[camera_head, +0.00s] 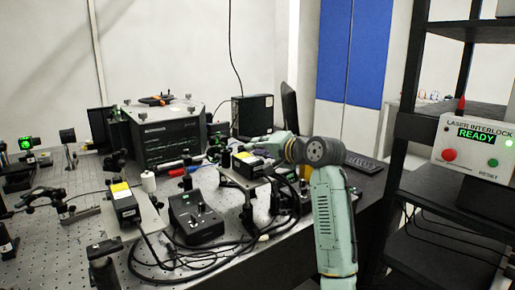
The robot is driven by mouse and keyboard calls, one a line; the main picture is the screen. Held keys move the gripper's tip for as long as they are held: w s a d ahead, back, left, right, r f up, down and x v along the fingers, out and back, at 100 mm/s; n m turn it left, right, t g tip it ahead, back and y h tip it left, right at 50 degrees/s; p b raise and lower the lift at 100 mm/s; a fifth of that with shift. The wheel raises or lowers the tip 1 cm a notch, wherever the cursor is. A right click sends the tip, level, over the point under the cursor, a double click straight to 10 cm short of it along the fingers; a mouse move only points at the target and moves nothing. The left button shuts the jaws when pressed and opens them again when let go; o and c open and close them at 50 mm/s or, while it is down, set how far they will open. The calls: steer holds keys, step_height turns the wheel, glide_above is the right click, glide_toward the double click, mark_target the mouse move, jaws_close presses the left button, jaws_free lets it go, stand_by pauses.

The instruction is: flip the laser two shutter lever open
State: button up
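Two black laser boxes with yellow labels stand on raised metal plates on the bench. One box (124,203) is at the left, the other box (257,166) right of centre, close to my arm. I cannot read which one is laser two, and no shutter lever can be made out on either. My teal arm rises at the right and bends left toward the right-hand box.
A black control box with knobs (196,217) sits between the lasers, with loose cables in front. A large black instrument (165,135) stands behind. A laser interlock panel (476,148) reading READY is on the right rack. Optics crowd the left.

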steer(key=shift+o, duration=0.6)
steer(key=shift+s, duration=0.1)
steer(key=v, duration=1.2)
